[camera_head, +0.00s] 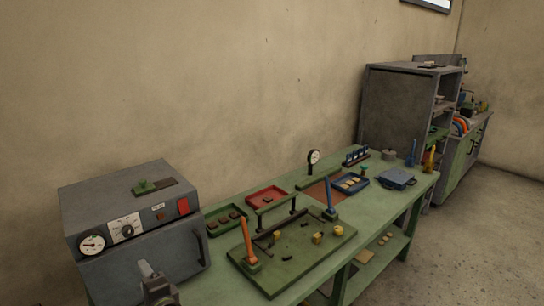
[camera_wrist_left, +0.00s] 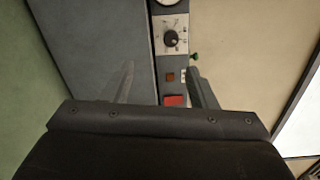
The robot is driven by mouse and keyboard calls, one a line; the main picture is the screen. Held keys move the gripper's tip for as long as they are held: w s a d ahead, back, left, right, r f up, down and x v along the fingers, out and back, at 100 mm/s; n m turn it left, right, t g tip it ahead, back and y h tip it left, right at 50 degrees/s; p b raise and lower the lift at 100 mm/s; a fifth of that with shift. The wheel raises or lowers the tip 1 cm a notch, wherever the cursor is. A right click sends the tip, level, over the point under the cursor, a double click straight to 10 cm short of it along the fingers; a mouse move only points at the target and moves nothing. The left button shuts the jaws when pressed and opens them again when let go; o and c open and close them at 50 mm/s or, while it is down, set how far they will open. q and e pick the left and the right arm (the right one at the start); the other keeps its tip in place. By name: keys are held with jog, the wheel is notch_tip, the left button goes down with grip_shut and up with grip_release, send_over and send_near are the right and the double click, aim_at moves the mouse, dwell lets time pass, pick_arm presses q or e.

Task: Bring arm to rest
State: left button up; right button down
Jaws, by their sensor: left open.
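My left gripper (camera_head: 150,272) shows at the bottom left of the head view, in front of the grey oven-like box (camera_head: 140,215). In the left wrist view its two fingers (camera_wrist_left: 162,78) stand apart with nothing between them. Beyond them lies the front of the box, with its dial (camera_wrist_left: 172,38) and red switch (camera_wrist_left: 174,100). The gap between the gripper and the box is hard to judge. My right gripper is in neither view.
A green bench (camera_head: 227,283) runs right from the box. It carries a green board (camera_head: 290,268) with an orange-handled tool (camera_head: 247,240), a red tray (camera_head: 267,197), a dial gauge (camera_head: 314,158) and a blue case (camera_head: 396,179). A grey cabinet (camera_head: 395,110) stands behind its far end. Open floor lies at right.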

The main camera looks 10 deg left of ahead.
pick_arm(q)
jog(key=s+a+f+n+g+h, duration=0.1)
jog(key=s+f+n+g+h, duration=0.15)
jog(key=s+f, duration=0.35)
jog(key=s+a+f+n+g+h, duration=0.2)
jog(key=s+f+n, duration=0.15)
jog(key=s, duration=0.45)
jog(key=s+d+f+n+g+h, duration=0.1)
jog(key=s+d+n+g+h, duration=0.2)
jog(key=s, duration=0.5)
jog(key=s+d+f+n+h, duration=0.2)
jog(key=s+d+h, duration=0.25)
jog(key=s, duration=0.45)
notch_tip(320, 180, down, 30)
jog(key=a+g+b, duration=0.1)
jog(key=g+b, duration=0.1)
jog(key=b, duration=0.2)
jog(key=s+d+f+b, duration=0.1)
jog(key=s+f+b, duration=0.2)
jog(key=s+f, duration=1.2)
notch_tip(320, 180, down, 3)
jog(key=shift+s+d+f+g+b, duration=0.1)
jog(key=shift+s+d+g+b, duration=0.1)
jog(key=shift+g+b, duration=0.25)
